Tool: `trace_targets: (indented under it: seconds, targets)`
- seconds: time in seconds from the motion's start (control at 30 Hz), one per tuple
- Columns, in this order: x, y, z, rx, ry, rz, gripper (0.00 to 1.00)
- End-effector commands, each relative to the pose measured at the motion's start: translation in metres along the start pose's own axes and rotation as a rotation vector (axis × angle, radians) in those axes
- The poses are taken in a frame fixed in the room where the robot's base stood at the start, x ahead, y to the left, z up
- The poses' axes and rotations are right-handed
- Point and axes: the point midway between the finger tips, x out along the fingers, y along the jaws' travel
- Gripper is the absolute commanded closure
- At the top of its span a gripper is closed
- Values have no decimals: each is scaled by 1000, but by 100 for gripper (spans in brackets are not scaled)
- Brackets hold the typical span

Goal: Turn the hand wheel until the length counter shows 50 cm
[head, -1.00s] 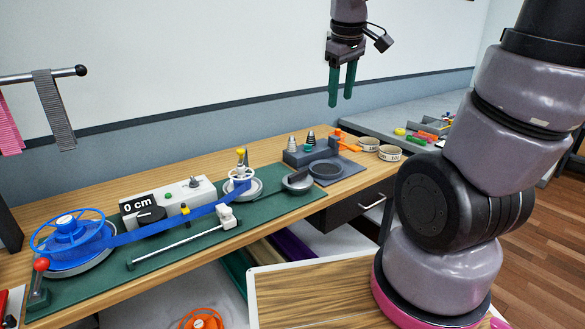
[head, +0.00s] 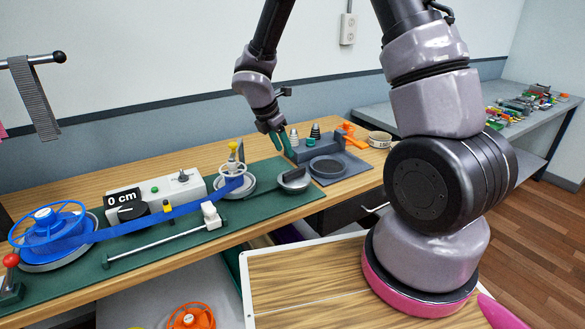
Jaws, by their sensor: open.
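The length counter (head: 122,198) reads 0 cm, on a grey box on the green mat (head: 150,243). A white hand wheel (head: 232,169) with a yellow knob (head: 234,146) stands on a round grey base to the right of the box. A blue strap (head: 150,218) runs from the blue reel (head: 50,226) at the left to this wheel. My gripper (head: 283,142) is open, with green fingers pointing down. It appears up and to the right of the hand wheel, apart from it, and nothing shows between its fingers.
A dark tray with cone-shaped weights (head: 315,131) stands right of the mat, close to my gripper in the picture. A white bowl (head: 379,140) and orange clamp (head: 350,131) are beyond it. A red-knobbed lever (head: 12,261) is at far left. An orange reel (head: 191,316) lies below.

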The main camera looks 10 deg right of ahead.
Motion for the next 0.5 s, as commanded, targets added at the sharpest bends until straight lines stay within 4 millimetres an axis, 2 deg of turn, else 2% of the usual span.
trace_targets:
  seconds: [0.3, 0.5]
  targets:
    - [58, -2, 0, 3, 0, -6, 50]
    - [87, -1, 0, 4, -1, -3, 50]
